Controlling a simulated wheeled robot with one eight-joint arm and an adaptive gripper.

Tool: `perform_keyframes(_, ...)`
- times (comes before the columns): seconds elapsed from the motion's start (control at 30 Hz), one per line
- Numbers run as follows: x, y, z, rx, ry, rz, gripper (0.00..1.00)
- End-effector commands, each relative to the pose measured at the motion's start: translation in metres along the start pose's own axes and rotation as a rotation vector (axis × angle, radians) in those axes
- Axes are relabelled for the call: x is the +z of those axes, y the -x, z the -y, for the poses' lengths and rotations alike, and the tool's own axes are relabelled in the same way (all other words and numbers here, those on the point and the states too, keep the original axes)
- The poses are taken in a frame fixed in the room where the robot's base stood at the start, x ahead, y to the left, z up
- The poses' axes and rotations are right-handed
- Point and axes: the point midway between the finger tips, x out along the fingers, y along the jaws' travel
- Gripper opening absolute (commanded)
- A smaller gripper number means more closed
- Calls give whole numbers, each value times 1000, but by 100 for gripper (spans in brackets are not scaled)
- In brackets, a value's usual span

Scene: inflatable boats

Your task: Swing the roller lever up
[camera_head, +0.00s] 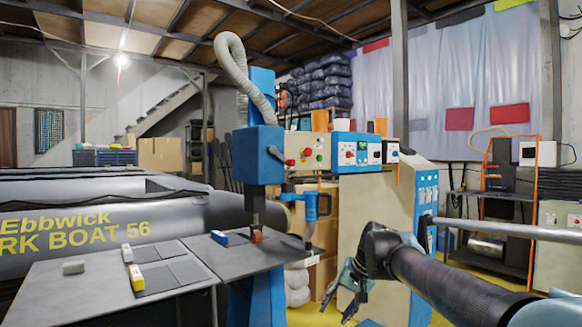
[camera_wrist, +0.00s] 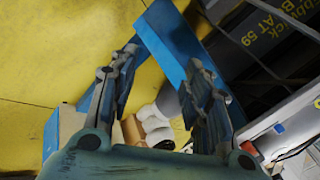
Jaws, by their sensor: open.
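The blue welding machine (camera_head: 257,155) stands at the right end of the work table. A blue lever-like part (camera_head: 311,207) hangs at the right side of its head, with a thin dark rod below it; I cannot tell for sure that this is the roller lever. A small orange-red part (camera_head: 256,237) sits under the head, near the table top. My gripper (camera_head: 338,303) is low, to the right of the machine and apart from it, pointing down. In the wrist view my gripper (camera_wrist: 165,55) has its fingers spread, with nothing held; a blue post (camera_wrist: 172,42) shows beyond them.
The grey table (camera_head: 90,290) carries a yellow-and-white block (camera_head: 136,278), a white block (camera_head: 127,253), a blue-and-white block (camera_head: 219,237) and a grey block (camera_head: 73,267). A grey boat (camera_head: 100,222) lies behind. A cabinet (camera_head: 385,225) stands behind my arm. Yellow floor (camera_wrist: 60,50) shows below.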

Motion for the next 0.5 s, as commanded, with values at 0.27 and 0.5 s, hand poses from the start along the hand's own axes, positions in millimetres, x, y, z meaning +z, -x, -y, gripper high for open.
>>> perform_keyframes(0.27,-79,73,116,-415,-441,-39,44)
perform_keyframes(0.5,-160,163,188,-778,-831,-8,44)
